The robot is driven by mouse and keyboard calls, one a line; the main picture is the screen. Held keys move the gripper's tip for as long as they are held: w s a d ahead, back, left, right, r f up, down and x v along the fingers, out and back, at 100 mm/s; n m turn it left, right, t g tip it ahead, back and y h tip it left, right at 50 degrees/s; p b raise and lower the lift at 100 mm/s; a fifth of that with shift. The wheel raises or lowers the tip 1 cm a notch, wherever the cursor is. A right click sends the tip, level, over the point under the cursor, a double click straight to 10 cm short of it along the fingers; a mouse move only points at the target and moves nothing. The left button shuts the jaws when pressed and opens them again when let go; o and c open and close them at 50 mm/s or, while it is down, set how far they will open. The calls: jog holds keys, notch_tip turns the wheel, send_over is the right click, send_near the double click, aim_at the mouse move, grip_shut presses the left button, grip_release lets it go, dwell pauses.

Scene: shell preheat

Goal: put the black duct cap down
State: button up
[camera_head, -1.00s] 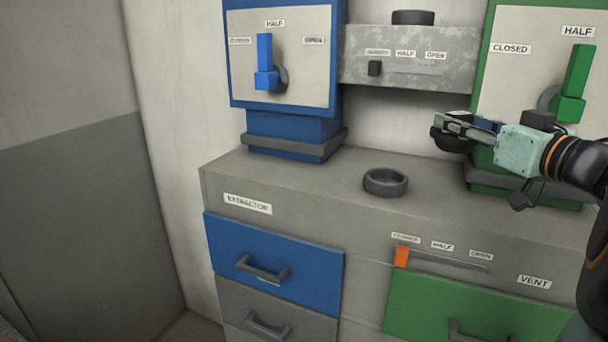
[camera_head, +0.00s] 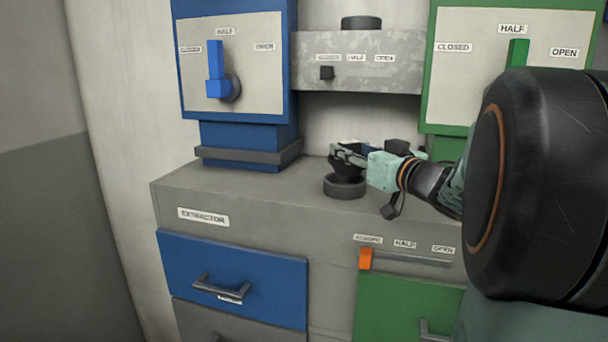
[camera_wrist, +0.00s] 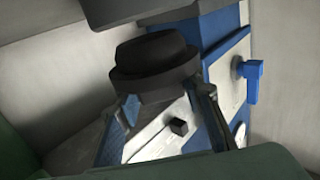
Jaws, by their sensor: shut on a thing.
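My gripper (camera_head: 340,153) is shut on the black duct cap (camera_head: 344,168), directly above or at a dark open ring (camera_head: 344,189) on the grey counter. The cap hides part of the ring's top. I cannot tell whether the cap touches the ring or hangs just above it. In the wrist view the cap (camera_wrist: 156,62) is a dark, stepped round piece, wider at the lower part, between my two fingers (camera_wrist: 165,110). The ring cannot be made out there.
The grey counter (camera_head: 255,205) is clear to the left of the ring. A blue cabinet (camera_head: 235,60) stands behind left, a green one (camera_head: 450,75) behind right. A grey slider box (camera_head: 400,70) with a dark ring (camera_head: 361,22) on top overhangs between them.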

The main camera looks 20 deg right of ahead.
aim_at(346, 167)
jog(key=shift+w+a+f+b, duration=0.15)
jog(key=shift+w+f+b, duration=0.05)
jog(key=shift+f+b, duration=0.25)
notch_tip(346, 167, down, 3)
jog(key=b, duration=0.3)
jog(key=shift+w+a, duration=0.1)
jog(key=shift+w, duration=0.05)
jog(key=shift+f, duration=0.15)
jog(key=o, duration=1.3)
